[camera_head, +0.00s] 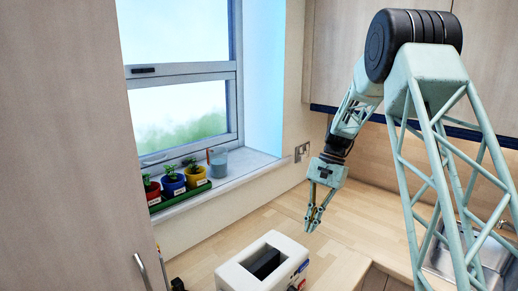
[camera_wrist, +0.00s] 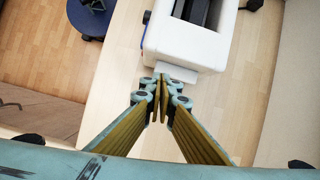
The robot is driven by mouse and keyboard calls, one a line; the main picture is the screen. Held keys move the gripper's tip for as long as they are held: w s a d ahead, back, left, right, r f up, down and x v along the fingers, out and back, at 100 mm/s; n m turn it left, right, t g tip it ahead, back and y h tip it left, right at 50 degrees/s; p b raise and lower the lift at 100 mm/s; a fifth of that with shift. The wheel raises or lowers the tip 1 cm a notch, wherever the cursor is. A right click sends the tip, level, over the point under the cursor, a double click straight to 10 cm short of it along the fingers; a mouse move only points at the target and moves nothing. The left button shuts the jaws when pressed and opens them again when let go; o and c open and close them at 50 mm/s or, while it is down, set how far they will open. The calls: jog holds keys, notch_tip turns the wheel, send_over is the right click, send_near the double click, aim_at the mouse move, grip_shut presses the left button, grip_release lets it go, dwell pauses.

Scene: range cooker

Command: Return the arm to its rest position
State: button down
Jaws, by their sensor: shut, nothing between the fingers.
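My arm reaches in from the upper right in the head view, with a pale green lattice link and a black joint. My gripper (camera_head: 314,220) points down over the wooden counter, behind and to the right of a white toaster (camera_head: 236,275). In the wrist view my gripper (camera_wrist: 160,82) has its two fingertips together, with nothing between them. The toaster (camera_wrist: 215,45) lies just beyond the fingertips in that view. I cannot tell the exact gap between the fingertips and the toaster.
The counter (camera_head: 279,216) is clear around my gripper. A sink (camera_head: 490,262) lies at right. Wall cupboards (camera_head: 335,45) hang behind my arm. A blue round thing (camera_wrist: 88,18) is at the wrist view's upper left.

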jog(key=s+r+n+t+h+b, duration=0.2)
jog(key=s+r+n+t+b, duration=0.15)
jog(key=s+r, duration=1.75)
jog(key=s+d+f+n+t+b, duration=0.1)
jog(key=s+f+t+b, duration=0.1)
jog(key=s, duration=1.3)
jog(key=s+d+f+n+t+h+b, duration=0.1)
jog(key=s+f+n+b, duration=0.1)
jog(key=s, duration=1.3)
jog(key=shift+s+d+f+t+b, duration=0.15)
jog(key=shift+d+f+t+b, duration=0.25)
jog(key=shift+b, duration=0.4)
jog(key=shift+n, duration=0.25)
